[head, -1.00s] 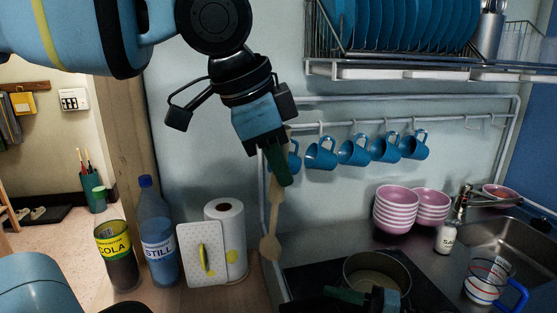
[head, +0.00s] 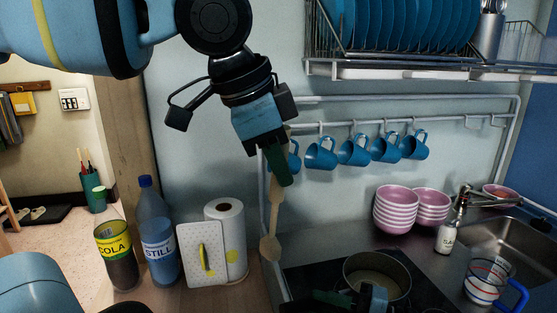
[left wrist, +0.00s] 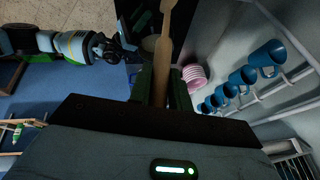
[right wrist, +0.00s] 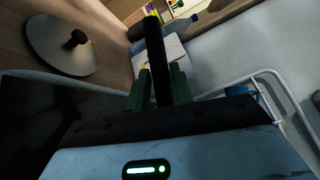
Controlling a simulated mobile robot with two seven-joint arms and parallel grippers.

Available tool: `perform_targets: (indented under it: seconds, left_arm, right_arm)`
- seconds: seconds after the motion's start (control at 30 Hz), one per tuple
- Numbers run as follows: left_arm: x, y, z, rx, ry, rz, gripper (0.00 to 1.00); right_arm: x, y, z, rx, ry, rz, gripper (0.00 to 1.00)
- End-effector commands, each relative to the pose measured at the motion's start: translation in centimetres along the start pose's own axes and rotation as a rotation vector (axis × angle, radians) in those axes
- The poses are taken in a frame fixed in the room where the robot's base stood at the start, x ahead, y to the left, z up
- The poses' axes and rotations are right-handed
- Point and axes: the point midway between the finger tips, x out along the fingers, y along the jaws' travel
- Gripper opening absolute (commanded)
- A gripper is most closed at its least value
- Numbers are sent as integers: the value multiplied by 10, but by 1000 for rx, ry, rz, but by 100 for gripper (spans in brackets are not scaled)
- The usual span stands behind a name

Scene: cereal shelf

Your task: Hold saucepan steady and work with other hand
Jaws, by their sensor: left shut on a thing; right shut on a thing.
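The saucepan (head: 377,277) stands on the dark hob (head: 310,275), upright, with its open top showing. My right gripper (head: 338,299) is at its near-left side, partly cut off by the frame's bottom edge. In the right wrist view, its fingers (right wrist: 158,90) are shut on the black saucepan handle (right wrist: 155,50). My left gripper (head: 280,170) is shut on a wooden spoon (head: 271,225), which hangs nearly upright, head down, left of the saucepan and clear of it. The spoon also shows between the fingers in the left wrist view (left wrist: 163,55).
A lid (right wrist: 65,45) lies on the wooden counter. Blue mugs (head: 355,151) hang from a rail behind. Pink bowls (head: 396,210) and a measuring jug (head: 487,283) stand right.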

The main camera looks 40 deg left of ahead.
Motion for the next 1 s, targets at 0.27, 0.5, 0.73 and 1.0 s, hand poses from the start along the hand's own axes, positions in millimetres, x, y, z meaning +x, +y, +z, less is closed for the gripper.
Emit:
perform_targets:
  seconds: [0.27,0.5,0.73,1.0]
  left_arm:
    - [0,0,0,0,0,0,0]
    - [1,-1,-1,-4,2,2,0]
    - [21,-16,-20,-95,41,58,0]
    - [74,-59,-56,-361,176,168,0]
  right_arm:
    - [0,0,0,0,0,0,2]
    - [0,0,0,0,0,0,2]
    - [0,0,0,0,0,0,2]
    - [0,0,0,0,0,-1,2]
